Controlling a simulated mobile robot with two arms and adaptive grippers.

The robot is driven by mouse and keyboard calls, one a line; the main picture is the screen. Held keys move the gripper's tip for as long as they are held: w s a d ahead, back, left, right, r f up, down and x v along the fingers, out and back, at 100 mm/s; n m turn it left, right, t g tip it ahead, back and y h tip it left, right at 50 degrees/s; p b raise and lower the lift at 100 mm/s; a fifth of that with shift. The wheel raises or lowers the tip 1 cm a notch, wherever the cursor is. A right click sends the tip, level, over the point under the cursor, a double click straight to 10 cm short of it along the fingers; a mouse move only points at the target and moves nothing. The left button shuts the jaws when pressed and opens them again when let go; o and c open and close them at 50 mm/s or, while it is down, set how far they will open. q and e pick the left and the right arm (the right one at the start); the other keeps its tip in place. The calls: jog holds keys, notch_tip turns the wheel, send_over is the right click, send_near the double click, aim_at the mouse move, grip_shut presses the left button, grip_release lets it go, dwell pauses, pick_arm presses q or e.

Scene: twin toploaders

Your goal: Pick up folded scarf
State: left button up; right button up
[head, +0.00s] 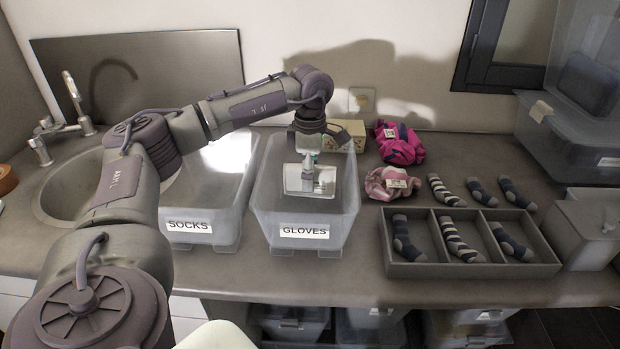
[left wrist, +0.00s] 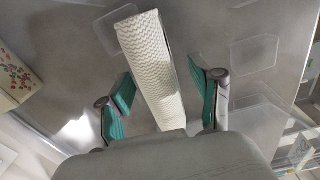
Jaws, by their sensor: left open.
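A long white item with a knit-like texture, apparently the folded scarf (left wrist: 150,62), lies between the fingers of my left gripper (left wrist: 160,88) in the left wrist view. The fingers, with green pads, are spread with a gap on each side of it. In the head view my left gripper (head: 309,172) reaches down into the clear bin labelled GLOVES (head: 303,246). A pale flat shape, likely the scarf (head: 293,183), shows in that bin under the gripper, partly hidden by it. My right gripper is not in view.
A clear SOCKS bin (head: 188,238) stands left of the GLOVES bin, beside the sink (head: 62,190). Bright pink (head: 399,145) and pale pink (head: 385,184) bundles lie to the right. A grey divided tray (head: 470,271) holds socks, with more behind it. A floral box (head: 345,137) stands behind.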

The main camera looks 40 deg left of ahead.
pick_arm(q)
jog(key=shift+a+f, duration=0.1)
jog(key=shift+f, duration=1.2)
grip_shut()
jog(key=shift+r, duration=0.1)
